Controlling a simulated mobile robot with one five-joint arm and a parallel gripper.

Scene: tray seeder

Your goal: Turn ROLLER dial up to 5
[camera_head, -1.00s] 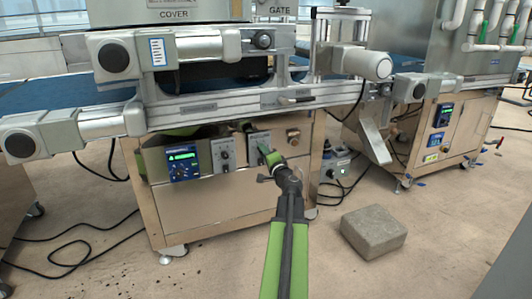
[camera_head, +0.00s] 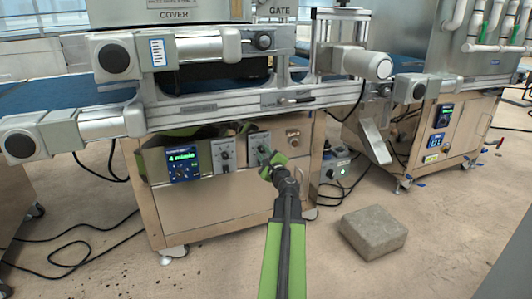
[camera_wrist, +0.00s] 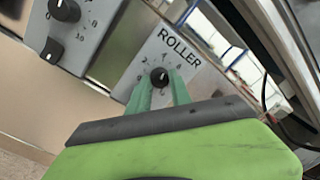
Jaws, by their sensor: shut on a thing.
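The ROLLER dial (camera_wrist: 159,76) is a small black knob with a white mark on a grey plate (camera_wrist: 180,42) lettered ROLLER, with numbers around it. I cannot read exactly which number the mark meets. In the wrist view the two green fingers of my gripper (camera_wrist: 161,88) are shut on the dial, one at each side. In the head view my gripper (camera_head: 272,163) reaches the right-hand grey plate (camera_head: 259,140) on the machine's front. The dial is hidden there by the gripper.
A second plate with black knobs (camera_wrist: 65,10) is left of the ROLLER plate. A blue display box (camera_head: 182,163) with green text is further left. A concrete block (camera_head: 373,232) lies on the floor at right. Metal rails (camera_head: 220,107) overhang the panel.

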